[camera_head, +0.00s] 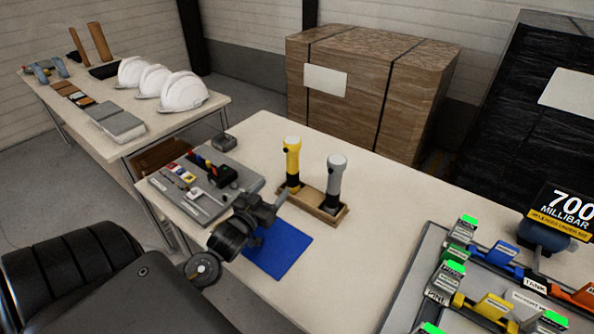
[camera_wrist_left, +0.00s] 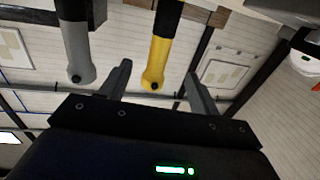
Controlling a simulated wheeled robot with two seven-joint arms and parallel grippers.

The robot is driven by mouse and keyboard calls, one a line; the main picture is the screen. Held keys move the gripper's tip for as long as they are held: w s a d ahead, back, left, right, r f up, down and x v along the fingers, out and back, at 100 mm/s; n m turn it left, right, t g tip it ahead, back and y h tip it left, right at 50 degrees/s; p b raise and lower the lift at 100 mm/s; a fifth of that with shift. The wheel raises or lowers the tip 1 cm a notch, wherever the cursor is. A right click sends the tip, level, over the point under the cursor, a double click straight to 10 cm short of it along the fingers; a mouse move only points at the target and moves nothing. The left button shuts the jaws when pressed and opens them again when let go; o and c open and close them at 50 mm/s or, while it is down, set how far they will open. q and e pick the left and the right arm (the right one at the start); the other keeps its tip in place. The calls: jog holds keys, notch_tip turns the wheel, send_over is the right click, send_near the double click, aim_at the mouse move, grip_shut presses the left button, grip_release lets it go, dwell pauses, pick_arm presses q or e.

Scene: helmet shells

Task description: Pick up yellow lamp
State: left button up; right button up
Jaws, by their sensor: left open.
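The yellow lamp (camera_head: 292,158), with a pale top and black lower part, stands upright in a wooden holder (camera_head: 313,207) on the table. A grey lamp (camera_head: 336,180) stands upright beside it, to its right. My left gripper (camera_head: 281,197) is open, low and just left of the yellow lamp. In the left wrist view, which looks upside down, the yellow lamp (camera_wrist_left: 160,55) shows between the two open fingers (camera_wrist_left: 158,85). The grey lamp (camera_wrist_left: 77,45) is outside them on the left. I cannot tell whether a finger touches the yellow lamp. My right gripper is not seen.
A blue mat (camera_head: 280,252) lies beneath and right of my left wrist. A grey tray of small tools (camera_head: 165,188) lies left of the holder. A rack of labelled parts (camera_head: 412,290) is at the right. Clear table lies between holder and rack. White helmets (camera_head: 183,92) sit on another table.

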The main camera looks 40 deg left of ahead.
aim_at(290, 172)
pick_arm(q)
jog(key=w, duration=0.3)
jog(key=w+a+f, duration=0.1)
jog(key=w, duration=0.1)
jog(key=shift+w+a, duration=0.1)
jog(key=shift+w, duration=0.35)
jog(key=shift+w, duration=0.3)
jog(key=w, duration=0.2)
jog(key=w+a+p, duration=0.1)
jog(key=w, duration=0.1)
jog(key=shift+w, duration=0.35)
jog(key=shift+d, duration=0.1)
